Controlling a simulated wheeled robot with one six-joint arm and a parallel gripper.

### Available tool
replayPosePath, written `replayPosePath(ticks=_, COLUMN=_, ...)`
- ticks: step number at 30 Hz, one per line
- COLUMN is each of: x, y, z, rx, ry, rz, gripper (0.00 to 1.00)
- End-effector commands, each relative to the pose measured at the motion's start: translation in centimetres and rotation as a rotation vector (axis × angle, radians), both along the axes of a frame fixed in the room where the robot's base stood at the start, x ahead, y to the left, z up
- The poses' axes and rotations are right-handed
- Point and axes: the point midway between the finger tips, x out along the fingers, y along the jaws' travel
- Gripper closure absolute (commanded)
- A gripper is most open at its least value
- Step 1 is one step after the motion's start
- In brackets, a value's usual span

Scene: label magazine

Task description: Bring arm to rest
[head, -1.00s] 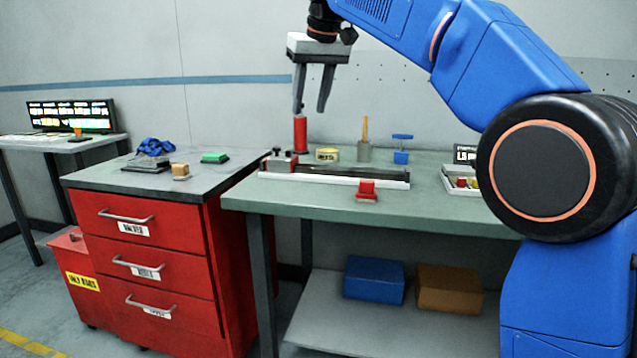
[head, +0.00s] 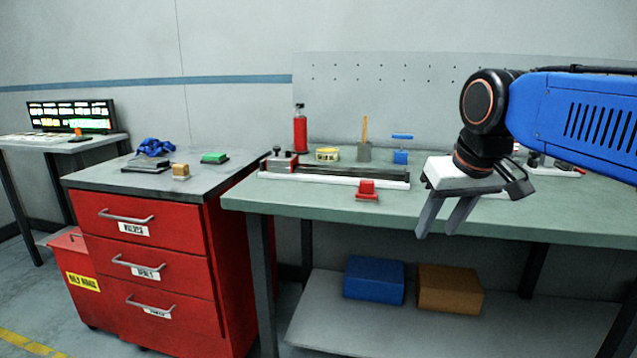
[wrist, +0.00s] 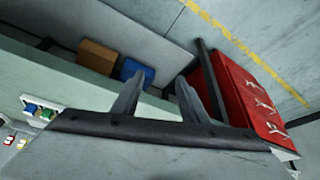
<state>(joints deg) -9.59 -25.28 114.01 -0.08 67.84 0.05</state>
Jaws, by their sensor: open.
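My gripper (head: 448,217) is open and empty in the head view. It hangs with its fingers pointing down, in front of the right part of the green workbench (head: 270,201). My blue arm reaches in from the right edge. In the wrist view, my gripper's two fingers (wrist: 158,88) stand apart with nothing between them. The bench's far surface behind my gripper is partly hidden by it.
On the bench are a long label magazine (head: 340,174), a red bottle (head: 300,131), a red block (head: 367,190) and a yellow tape roll (head: 327,154). A red drawer cabinet (head: 150,265) stands left. Blue (head: 374,279) and brown boxes (head: 449,289) sit on the lower shelf.

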Motion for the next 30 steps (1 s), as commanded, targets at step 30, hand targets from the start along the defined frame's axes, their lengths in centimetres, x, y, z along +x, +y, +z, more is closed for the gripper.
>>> replayPosePath(ticks=30, x=-15.7, y=-6.3, z=-20.0, rx=0.0, ry=-0.005, rz=-0.164, gripper=0.6)
